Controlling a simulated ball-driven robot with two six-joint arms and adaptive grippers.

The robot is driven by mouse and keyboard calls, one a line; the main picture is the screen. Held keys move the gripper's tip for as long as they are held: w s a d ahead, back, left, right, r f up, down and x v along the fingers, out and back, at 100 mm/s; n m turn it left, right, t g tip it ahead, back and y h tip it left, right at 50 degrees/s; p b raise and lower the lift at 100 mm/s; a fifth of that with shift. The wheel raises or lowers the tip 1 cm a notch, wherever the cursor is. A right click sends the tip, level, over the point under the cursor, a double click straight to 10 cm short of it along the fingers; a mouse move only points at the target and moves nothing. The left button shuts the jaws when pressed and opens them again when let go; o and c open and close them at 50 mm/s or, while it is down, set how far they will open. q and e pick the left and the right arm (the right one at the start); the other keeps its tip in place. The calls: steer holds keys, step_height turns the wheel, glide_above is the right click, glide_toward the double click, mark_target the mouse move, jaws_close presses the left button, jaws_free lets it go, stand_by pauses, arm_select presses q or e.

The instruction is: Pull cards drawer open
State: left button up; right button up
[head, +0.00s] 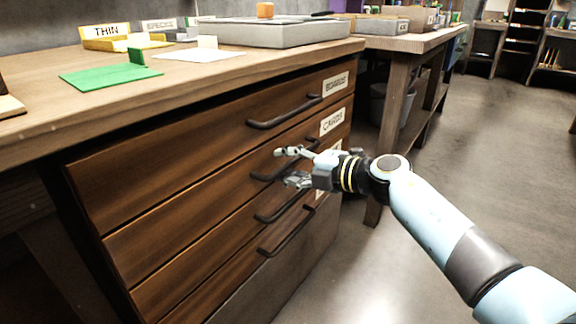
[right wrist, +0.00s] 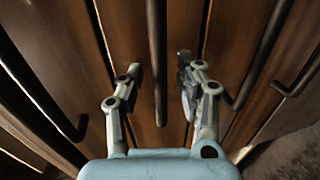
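The cards drawer (head: 215,192) is the second one down in the wooden cabinet, with a CARDS label (head: 333,121) at its right end. It looks flush with the other fronts. Its dark bar handle (head: 262,177) is partly hidden by my right gripper (head: 288,167). In the right wrist view a dark handle bar (right wrist: 158,60) runs between the two spread fingers of that gripper (right wrist: 159,76). Gaps show on both sides of the bar, so the fingers look open around it, not closed on it. My left gripper is not in view.
The BOARDS drawer (head: 190,147) is above, also closed, with its own handle (head: 285,115). More handles (head: 285,240) are below. The worktop (head: 190,75) overhangs the drawers and holds a green board (head: 110,76) and trays. Open floor (head: 450,170) lies to the right.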

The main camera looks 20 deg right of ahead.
jaws_close()
stand_by(0.4)
